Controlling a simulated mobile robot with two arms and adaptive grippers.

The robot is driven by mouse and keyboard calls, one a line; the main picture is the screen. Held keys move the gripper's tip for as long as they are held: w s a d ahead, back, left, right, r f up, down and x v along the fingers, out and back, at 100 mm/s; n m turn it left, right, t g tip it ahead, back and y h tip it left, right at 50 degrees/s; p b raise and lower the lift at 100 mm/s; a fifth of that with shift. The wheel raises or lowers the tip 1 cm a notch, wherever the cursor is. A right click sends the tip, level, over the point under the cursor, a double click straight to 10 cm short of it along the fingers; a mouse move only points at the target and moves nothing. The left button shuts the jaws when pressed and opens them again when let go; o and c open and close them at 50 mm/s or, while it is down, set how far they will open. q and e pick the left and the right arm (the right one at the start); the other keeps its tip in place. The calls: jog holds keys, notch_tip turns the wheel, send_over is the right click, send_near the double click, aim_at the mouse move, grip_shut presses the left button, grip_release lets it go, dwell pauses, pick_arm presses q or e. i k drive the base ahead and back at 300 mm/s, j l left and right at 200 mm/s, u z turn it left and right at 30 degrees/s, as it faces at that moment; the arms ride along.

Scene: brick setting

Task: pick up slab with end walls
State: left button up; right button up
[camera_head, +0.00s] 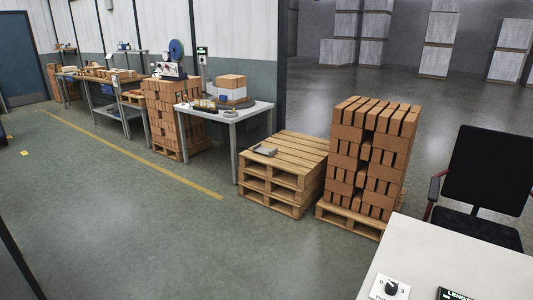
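A small grey piece (264,151) lies on top of a stack of wooden pallets (293,148), near its left side. It looks like a flat slab with raised parts, but it is too small to make out its end walls clearly. Neither of my grippers is in view, and nothing is seen touching the piece.
A pallet of stacked bricks (372,152) stands right of the pallet stack. A white worktable (252,109) with items stands behind left. A black office chair (487,175) and a white desk (440,262) are at right. The floor (140,215) at front left is clear.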

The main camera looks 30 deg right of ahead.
aim_at(258, 148)
jog(key=i+j+u, duration=0.1)
jog(key=i+j+z, duration=0.1)
jog(key=i, duration=0.45)
jog(key=i+j+z, duration=0.1)
jog(key=i+j, duration=0.15)
jog(key=i, duration=0.25)
jog(key=i+j+z, duration=0.1)
jog(key=i+j, duration=0.15)
jog(key=i, duration=0.25)
jog(key=i+j+z, duration=0.1)
jog(key=i+j, duration=0.2)
jog(key=i, duration=0.2)
jog(key=i+z, duration=0.15)
jog(key=i, duration=0.95)
jog(key=i+j+z, duration=0.15)
jog(key=i, duration=0.95)
